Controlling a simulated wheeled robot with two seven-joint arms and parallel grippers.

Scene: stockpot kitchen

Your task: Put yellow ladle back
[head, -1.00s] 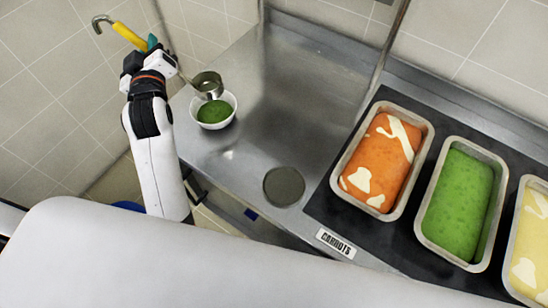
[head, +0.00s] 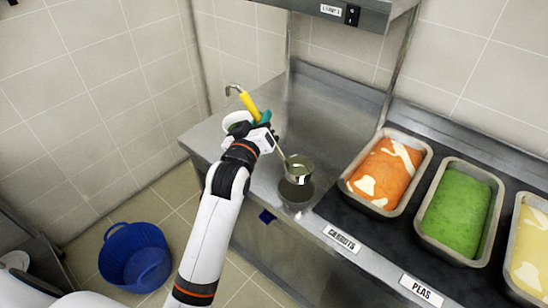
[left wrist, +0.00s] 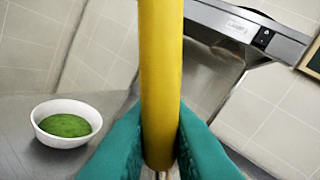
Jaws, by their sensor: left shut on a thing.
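My left gripper (head: 262,124) is shut on the yellow handle of the ladle (head: 250,104). Its metal hook points up and left, and its metal bowl (head: 299,168) hangs toward the lower right, above or near a dark round disc (head: 297,192) on the counter. The ladle bowl's contents cannot be made out clearly. In the left wrist view the yellow handle (left wrist: 160,80) stands upright between teal fingertips. My right gripper is not in view.
A white bowl (left wrist: 65,122) of green food stands on the steel counter, partly hidden behind my gripper in the head view. Orange (head: 385,172), green (head: 458,213) and yellow (head: 530,250) food pans stand right. A shelf (head: 345,8) hangs above. A blue bucket (head: 135,258) is on the floor.

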